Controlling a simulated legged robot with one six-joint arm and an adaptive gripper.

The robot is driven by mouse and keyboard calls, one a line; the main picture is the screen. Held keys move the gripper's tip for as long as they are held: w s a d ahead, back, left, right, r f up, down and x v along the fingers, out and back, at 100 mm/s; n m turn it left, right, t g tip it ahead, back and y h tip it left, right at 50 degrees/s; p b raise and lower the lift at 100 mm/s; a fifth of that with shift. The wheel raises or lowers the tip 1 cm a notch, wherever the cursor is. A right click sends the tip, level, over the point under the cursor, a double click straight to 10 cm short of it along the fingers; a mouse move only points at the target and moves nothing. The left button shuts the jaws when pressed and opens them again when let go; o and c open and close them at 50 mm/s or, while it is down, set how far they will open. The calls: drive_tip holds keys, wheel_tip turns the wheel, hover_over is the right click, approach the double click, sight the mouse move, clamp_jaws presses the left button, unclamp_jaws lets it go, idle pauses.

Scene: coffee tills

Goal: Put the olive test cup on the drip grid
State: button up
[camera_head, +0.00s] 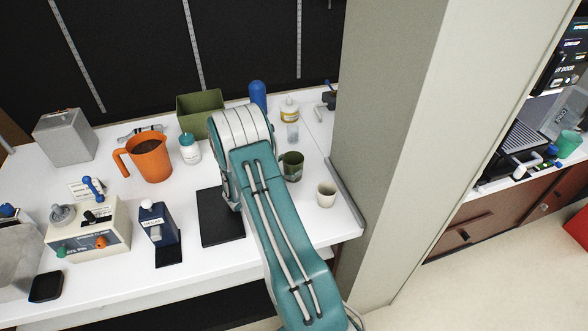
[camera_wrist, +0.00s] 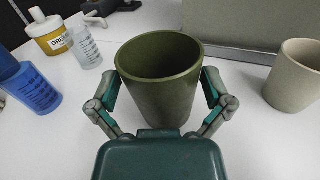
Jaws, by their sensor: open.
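The olive test cup (camera_head: 292,165) stands upright on the white counter, just right of my arm in the head view. In the wrist view the olive cup (camera_wrist: 160,80) is large and central, with its open mouth up. My gripper (camera_wrist: 161,92) is open, with one finger on each side of the cup; whether either finger touches it I cannot tell. In the head view my arm hides the gripper. The drip grid (camera_head: 527,147) is at the coffee machine on the right, beyond the pillar.
A cream cup (camera_head: 326,194) stands close to the right of the olive cup. A wide pillar (camera_head: 385,110) separates this counter from the machine. A green cup (camera_head: 568,143) stands near the grid.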

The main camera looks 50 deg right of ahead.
drive_tip(key=shift+s+d, duration=0.1)
drive_tip(key=shift+d, duration=0.7)
drive_tip(key=shift+c, duration=0.3)
drive_tip(key=shift+d, duration=0.1)
drive_tip(key=c, duration=0.9)
drive_tip(key=shift+r, duration=0.15)
drive_tip(key=shift+c, duration=0.4)
